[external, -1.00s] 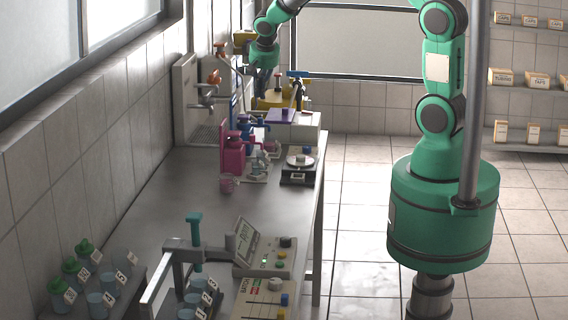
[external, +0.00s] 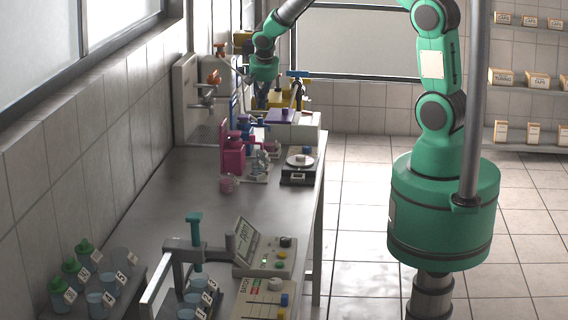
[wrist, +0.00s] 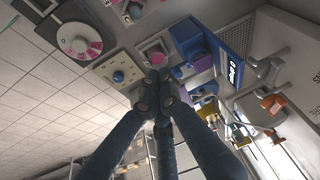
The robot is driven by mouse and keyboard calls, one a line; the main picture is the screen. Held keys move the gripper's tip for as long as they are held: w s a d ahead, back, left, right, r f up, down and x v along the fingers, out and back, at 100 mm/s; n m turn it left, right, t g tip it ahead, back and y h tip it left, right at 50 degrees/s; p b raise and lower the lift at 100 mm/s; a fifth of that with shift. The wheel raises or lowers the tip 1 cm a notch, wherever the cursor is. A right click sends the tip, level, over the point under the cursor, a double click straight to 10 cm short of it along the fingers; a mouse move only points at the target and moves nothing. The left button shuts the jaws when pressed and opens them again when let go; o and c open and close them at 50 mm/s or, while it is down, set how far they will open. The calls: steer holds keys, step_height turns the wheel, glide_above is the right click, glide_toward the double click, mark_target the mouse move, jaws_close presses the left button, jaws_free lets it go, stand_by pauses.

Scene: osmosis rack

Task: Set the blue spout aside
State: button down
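My gripper (wrist: 158,80) points down at the far part of the bench, and its dark fingers are drawn together at the tips in the wrist view. I see nothing clearly held between them. In the external view my gripper (external: 260,104) hangs over the crowded bench, its tips partly hidden. A blue part (wrist: 188,38) stands just beyond the fingertips in the wrist view, and blue pieces (external: 263,124) show below my gripper in the external view. I cannot tell for certain which one is the blue spout.
An orange-handled tap (external: 213,80) is at the wall. A blue panel (wrist: 235,55) rises close to my fingers. The middle of the bench (external: 190,205) is mostly clear.

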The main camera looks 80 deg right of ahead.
mark_target(260, 119)
steer(key=x, duration=0.3)
steer(key=d+x, duration=0.1)
steer(key=x, duration=0.3)
steer(key=d+x, duration=0.1)
steer(key=x, duration=0.2)
steer(key=shift+w+r, duration=0.2)
steer(key=shift+w+d, duration=0.3)
steer(key=shift+d, duration=0.55)
